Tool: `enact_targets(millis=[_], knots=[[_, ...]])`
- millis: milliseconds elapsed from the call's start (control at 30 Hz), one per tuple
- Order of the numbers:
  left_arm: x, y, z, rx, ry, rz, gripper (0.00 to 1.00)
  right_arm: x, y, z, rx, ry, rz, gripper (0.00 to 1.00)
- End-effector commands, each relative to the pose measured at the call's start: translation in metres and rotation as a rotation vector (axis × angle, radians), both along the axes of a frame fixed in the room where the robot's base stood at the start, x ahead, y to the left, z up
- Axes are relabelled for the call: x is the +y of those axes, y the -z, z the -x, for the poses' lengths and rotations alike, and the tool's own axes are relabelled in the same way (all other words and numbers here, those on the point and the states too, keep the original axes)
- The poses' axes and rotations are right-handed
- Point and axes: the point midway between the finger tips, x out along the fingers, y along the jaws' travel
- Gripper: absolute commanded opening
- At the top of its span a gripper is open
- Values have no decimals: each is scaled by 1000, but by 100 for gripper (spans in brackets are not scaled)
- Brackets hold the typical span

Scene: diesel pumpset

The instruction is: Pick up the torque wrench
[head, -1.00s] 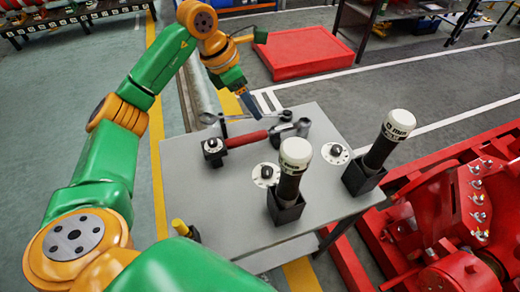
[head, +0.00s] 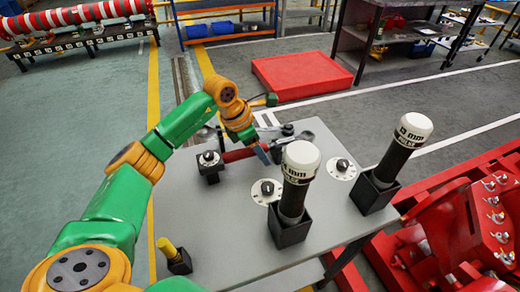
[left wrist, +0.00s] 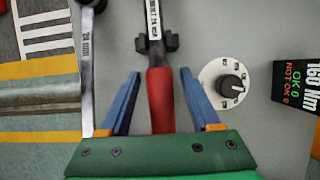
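The torque wrench has a red handle (head: 238,154) and lies across the grey table. In the left wrist view its red grip (left wrist: 161,100) runs up the picture to a dark, labelled shaft resting in a black cradle (left wrist: 172,42). My left gripper (head: 262,153) is low over the handle in the head view and partly hides the wrench. In the left wrist view my left gripper (left wrist: 159,76) is open, with one blue finger on each side of the red grip and a visible gap on both sides. My right gripper is in no view.
A spanner (left wrist: 86,65) lies left of the wrench in the wrist view. Dial knobs (head: 267,190) and two white-capped black tools in holders, one front (head: 299,165) and one right (head: 405,140), stand on the table (head: 225,235). Red machinery (head: 465,220) is at the right.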

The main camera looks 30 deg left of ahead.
Motion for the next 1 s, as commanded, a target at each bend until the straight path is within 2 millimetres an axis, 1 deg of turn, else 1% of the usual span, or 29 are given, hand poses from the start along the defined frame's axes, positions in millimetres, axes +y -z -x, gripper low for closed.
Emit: enact_targets(millis=[33, 67, 100, 167, 200, 233, 1000], knots=[[0, 0, 0, 0, 0, 0, 47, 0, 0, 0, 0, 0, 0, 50], [0, 0, 0, 0, 0, 0, 39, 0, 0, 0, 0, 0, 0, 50], [0, 0, 0, 0, 0, 0, 28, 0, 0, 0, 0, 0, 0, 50], [0, 0, 0, 0, 0, 0, 12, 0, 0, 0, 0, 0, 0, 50], [0, 0, 0, 0, 0, 0, 1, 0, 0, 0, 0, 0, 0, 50], [0, 0, 0, 0, 0, 0, 0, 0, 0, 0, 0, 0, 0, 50], [0, -1, 0, -1, 0, 1, 0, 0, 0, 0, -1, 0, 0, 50]])
